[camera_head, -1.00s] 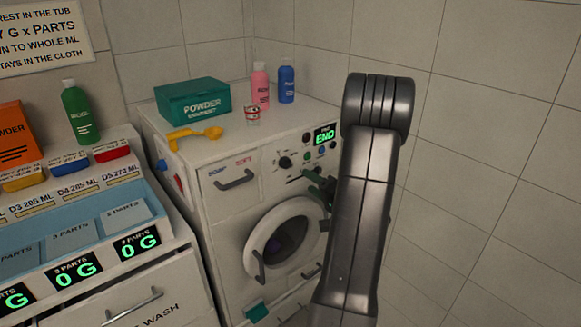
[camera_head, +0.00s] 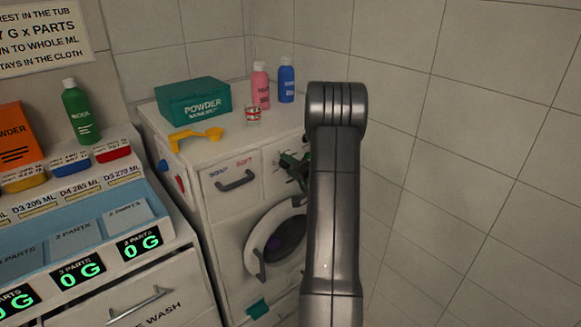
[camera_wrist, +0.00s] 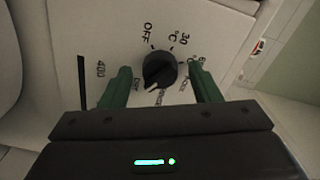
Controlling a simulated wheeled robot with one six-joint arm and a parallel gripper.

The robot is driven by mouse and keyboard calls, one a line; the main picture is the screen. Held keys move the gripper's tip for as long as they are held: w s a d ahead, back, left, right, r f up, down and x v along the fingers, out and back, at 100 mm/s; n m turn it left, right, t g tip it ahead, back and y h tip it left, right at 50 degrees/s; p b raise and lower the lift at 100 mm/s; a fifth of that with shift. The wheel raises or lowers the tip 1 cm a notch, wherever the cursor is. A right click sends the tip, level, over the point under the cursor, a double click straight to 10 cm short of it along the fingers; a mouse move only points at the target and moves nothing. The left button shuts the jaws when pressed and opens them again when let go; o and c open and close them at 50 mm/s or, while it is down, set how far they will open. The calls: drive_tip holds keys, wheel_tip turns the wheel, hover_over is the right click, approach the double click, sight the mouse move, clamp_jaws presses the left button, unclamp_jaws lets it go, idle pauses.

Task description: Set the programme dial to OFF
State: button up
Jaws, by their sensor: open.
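The programme dial (camera_wrist: 159,69) is a round black knob on the washing machine's white panel, in the middle of the wrist view. Its white pointer mark is at the lower edge, on the side away from the OFF label (camera_wrist: 148,32), which stands above it. My gripper (camera_wrist: 160,72) is open, with one green finger on each side of the dial and a visible gap to each. In the head view my gripper (camera_head: 293,165) is at the machine's front panel and hides the dial. Whether the fingertips touch the panel cannot be told.
The washing machine (camera_head: 222,145) has a round door (camera_head: 265,250) below the panel. A powder box (camera_head: 193,101), a yellow scoop (camera_head: 196,136), a small can (camera_head: 253,117), a pink bottle (camera_head: 261,88) and a blue bottle (camera_head: 286,82) stand on top. A tiled wall is at right.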

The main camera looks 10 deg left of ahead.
drive_tip(key=c, duration=1)
